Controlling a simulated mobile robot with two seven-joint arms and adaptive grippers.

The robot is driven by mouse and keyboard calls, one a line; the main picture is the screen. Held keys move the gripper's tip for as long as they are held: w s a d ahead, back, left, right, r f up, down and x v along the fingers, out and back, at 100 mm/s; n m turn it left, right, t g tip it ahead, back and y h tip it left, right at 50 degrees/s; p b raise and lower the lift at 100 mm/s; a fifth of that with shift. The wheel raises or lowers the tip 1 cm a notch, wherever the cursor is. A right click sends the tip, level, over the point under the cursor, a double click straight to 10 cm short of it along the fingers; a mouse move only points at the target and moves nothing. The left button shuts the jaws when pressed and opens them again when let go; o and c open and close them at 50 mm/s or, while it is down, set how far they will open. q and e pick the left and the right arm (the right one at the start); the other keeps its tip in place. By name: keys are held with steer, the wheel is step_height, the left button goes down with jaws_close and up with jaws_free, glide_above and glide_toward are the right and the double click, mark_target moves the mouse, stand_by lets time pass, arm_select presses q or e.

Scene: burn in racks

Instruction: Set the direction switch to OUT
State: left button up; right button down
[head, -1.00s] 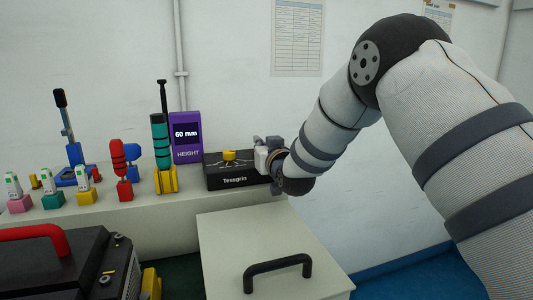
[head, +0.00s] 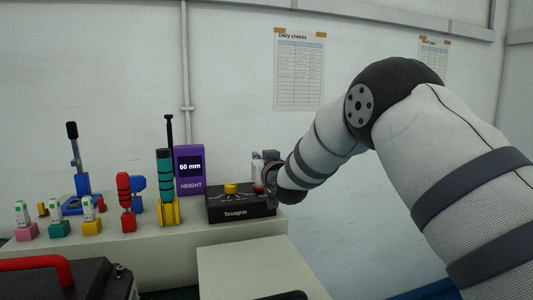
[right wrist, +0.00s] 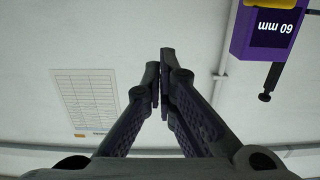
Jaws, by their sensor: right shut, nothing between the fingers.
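A black box (head: 240,206) labelled "Texxgrin" sits on the pale bench. A yellow knob (head: 231,188) stands on its top, with light markings around it. I cannot read the markings or tell the knob's setting. A small red part (head: 258,189) shows at the box's right end. My right gripper (head: 264,161) is at the box's right end, above its top and apart from the knob; my wrist partly hides it. In the right wrist view its fingers (right wrist: 160,66) are shut and empty, with the wall behind them. My left gripper is in no view.
A purple height display (head: 189,171) reading "60 mm" stands left of the box, beside a teal-and-black tool in a yellow stand (head: 169,211). Several small coloured tools stand farther left. A pale cabinet top (head: 255,268) is in front.

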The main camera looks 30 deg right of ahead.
steer(key=s+a+r, duration=0.1)
steer(key=s+r, duration=0.2)
steer(key=s, duration=0.5)
steer(key=shift+a+r, duration=0.35)
